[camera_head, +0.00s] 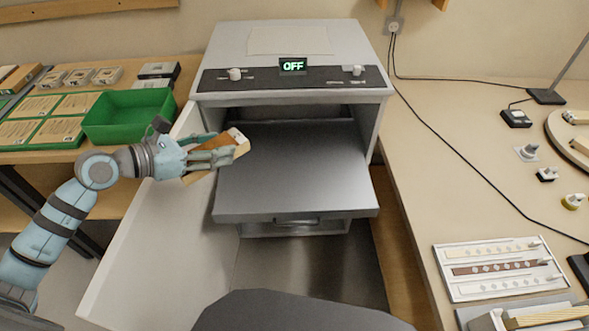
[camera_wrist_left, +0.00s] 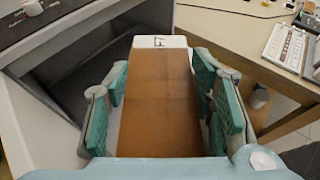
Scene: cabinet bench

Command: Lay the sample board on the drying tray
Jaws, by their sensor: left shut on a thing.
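The sample board (camera_head: 218,141) is brown with a white end, and my left gripper (camera_head: 222,151) is shut on it. In the left wrist view the board (camera_wrist_left: 158,105) lies lengthwise between the two teal finger pads, its white end pointing away. The drying tray (camera_head: 300,180) is a flat grey shelf pulled out of the cabinet, and it looks empty. In the head view, the gripper and board are at the tray's left rear side, seemingly above it; the exact height is hard to tell. My right gripper is not in view.
The cabinet (camera_head: 290,45) has a display reading OFF. Its open white door (camera_head: 150,245) stands left of the tray, under my left arm. A green bin (camera_head: 128,113) is on the left bench. The right bench holds a rack of strips (camera_head: 499,268) and a cable.

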